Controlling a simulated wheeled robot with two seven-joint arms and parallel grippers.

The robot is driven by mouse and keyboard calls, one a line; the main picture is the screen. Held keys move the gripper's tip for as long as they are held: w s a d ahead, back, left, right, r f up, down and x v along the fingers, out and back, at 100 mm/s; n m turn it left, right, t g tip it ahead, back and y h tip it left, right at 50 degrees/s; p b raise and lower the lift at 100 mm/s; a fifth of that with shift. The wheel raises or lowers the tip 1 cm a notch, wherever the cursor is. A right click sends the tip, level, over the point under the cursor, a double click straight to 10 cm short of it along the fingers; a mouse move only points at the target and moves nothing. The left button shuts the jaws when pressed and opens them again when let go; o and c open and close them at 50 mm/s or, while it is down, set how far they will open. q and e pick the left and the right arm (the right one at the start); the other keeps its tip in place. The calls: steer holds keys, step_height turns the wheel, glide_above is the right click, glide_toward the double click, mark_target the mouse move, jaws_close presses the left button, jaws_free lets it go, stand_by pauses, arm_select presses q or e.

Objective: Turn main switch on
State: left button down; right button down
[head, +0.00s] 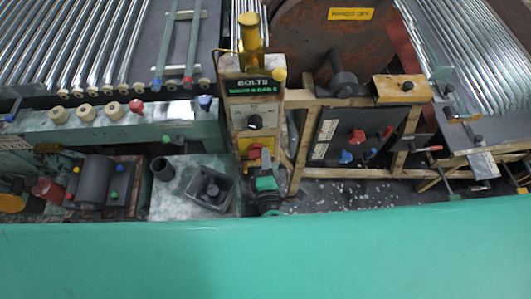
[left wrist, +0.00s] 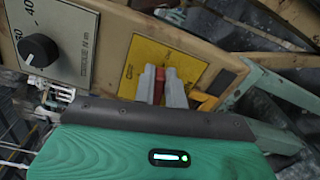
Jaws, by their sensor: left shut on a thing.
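The main switch is a red lever (left wrist: 159,84) on a yellow plate (left wrist: 142,62) in the left wrist view. In the head view, the yellow plate (head: 254,148) is low on the front of a yellowish post labelled "BOLTS". My left gripper (head: 264,162) reaches up to the plate from below. In the left wrist view, the grey fingers of my left gripper (left wrist: 163,88) are shut on the red lever, one on each side. The fingers hide part of the lever, and I cannot tell its position. My right gripper is not in view.
A black knob (left wrist: 38,50) sits on a white dial panel, which also shows in the head view (head: 255,122). A dark panel (head: 350,138) with red and blue knobs is to the right. A grey tray (head: 208,188) stands on the left. A large green surface fills the foreground.

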arm_select(q)
steer(key=shift+f+m+p, duration=0.3)
steer(key=shift+m+p, duration=0.2)
steer(key=shift+m, duration=0.6)
steer(key=c, duration=1.4)
jaws_free()
steer(key=shift+c, duration=0.2)
steer(key=shift+s, duration=0.15)
steer(key=s, duration=1.3)
steer(key=shift+s+p, duration=0.3)
steer(key=shift+p, duration=0.05)
